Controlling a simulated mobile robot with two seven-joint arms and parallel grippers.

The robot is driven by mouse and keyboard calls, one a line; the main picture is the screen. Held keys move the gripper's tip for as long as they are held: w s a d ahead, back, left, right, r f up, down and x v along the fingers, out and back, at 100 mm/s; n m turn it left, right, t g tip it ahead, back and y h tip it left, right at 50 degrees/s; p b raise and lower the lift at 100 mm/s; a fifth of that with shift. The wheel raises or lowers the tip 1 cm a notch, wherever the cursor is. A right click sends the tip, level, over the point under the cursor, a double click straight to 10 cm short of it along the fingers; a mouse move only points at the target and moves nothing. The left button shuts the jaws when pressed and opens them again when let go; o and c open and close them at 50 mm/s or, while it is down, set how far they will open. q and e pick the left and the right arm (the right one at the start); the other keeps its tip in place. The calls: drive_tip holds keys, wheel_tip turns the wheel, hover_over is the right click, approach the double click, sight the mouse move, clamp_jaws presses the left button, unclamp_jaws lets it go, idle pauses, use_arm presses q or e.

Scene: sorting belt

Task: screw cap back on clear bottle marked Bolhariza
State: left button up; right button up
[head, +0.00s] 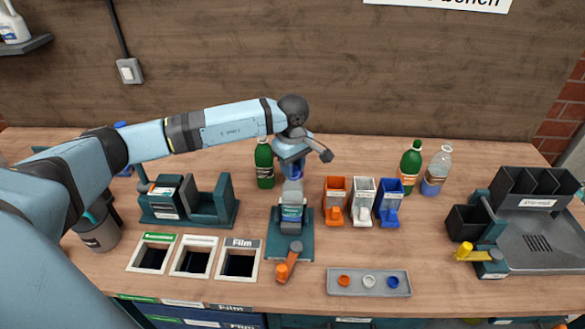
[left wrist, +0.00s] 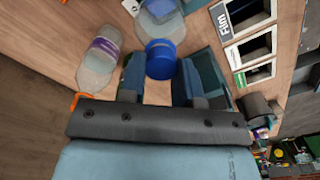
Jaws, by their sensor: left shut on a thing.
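My left gripper (head: 293,175) reaches down from above the middle of the bench. In the left wrist view my left gripper (left wrist: 160,80) is shut on a blue cap (left wrist: 160,58), with a finger on each side. A clear bottle (left wrist: 160,12) shows just beyond the cap, partly hidden by it. I cannot tell whether the cap touches the bottle neck. My right gripper is not in view.
A clear bottle with a purple label (left wrist: 98,55) shows beside the cap in the left wrist view. Orange (head: 336,195), white (head: 362,200) and blue (head: 389,205) dispensers stand right of the holder. A grey tray (head: 368,291) lies in front. Green bottles (head: 264,165) (head: 410,165) stand behind.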

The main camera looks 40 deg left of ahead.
use_arm(q)
drive_tip(key=shift+f+m+b, duration=0.15)
drive_tip(key=shift+m+b, duration=0.3)
drive_tip(key=shift+m, duration=0.25)
drive_tip(key=o, duration=1)
drive_tip(key=shift+c, duration=0.2)
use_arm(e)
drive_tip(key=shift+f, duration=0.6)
use_arm(q)
wheel_tip(320, 180, up, 4)
drive_tip(key=shift+r, duration=0.2)
wheel_tip(320, 180, up, 10)
drive_tip(key=b, duration=0.1)
drive_tip(key=shift+b, duration=0.3)
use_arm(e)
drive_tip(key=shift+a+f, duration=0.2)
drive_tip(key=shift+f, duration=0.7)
